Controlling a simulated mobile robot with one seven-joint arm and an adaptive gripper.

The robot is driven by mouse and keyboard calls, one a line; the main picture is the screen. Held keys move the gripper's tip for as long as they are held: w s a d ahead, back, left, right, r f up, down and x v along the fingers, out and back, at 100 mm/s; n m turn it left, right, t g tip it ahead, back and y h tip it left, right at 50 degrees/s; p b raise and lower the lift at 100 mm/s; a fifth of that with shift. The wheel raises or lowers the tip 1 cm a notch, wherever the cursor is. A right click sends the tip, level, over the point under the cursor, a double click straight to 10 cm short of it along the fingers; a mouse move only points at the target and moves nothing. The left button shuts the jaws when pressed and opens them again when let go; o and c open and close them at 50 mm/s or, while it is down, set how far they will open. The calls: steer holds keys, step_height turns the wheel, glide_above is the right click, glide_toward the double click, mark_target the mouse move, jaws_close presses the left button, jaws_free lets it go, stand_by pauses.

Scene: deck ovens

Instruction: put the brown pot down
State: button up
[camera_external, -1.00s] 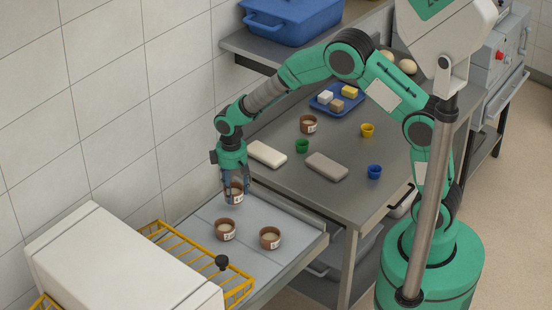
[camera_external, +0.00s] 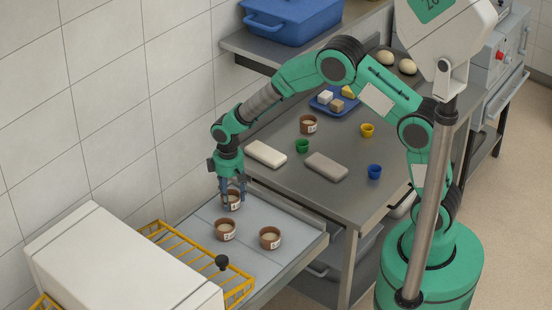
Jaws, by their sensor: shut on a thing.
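The brown pot (camera_external: 232,203) has a pale filling and a white label with a dark mark. It is between the fingers of my gripper (camera_external: 231,198), which points down and is shut on it. The pot is at the back of the grey board (camera_external: 288,252); I cannot tell whether its base touches the board. Two similar brown pots stand on the board in front of it, one labelled 2 (camera_external: 225,230) and one to the right (camera_external: 270,238). Another brown pot (camera_external: 308,125) stands on the steel table.
A yellow wire rack (camera_external: 238,290) and a white box (camera_external: 125,265) border the board at left. The steel table (camera_external: 340,200) holds a white block (camera_external: 266,153), a grey block (camera_external: 326,167) and small green, yellow and blue cups. The tiled wall is close behind my gripper.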

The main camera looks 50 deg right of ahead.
mark_target(231, 195)
stand_by(0.3)
steer(key=o, duration=1.3)
steer(key=shift+f, duration=0.1)
steer(key=shift+r, duration=0.2)
step_height(231, 195, up, 12)
steer(key=p, duration=0.1)
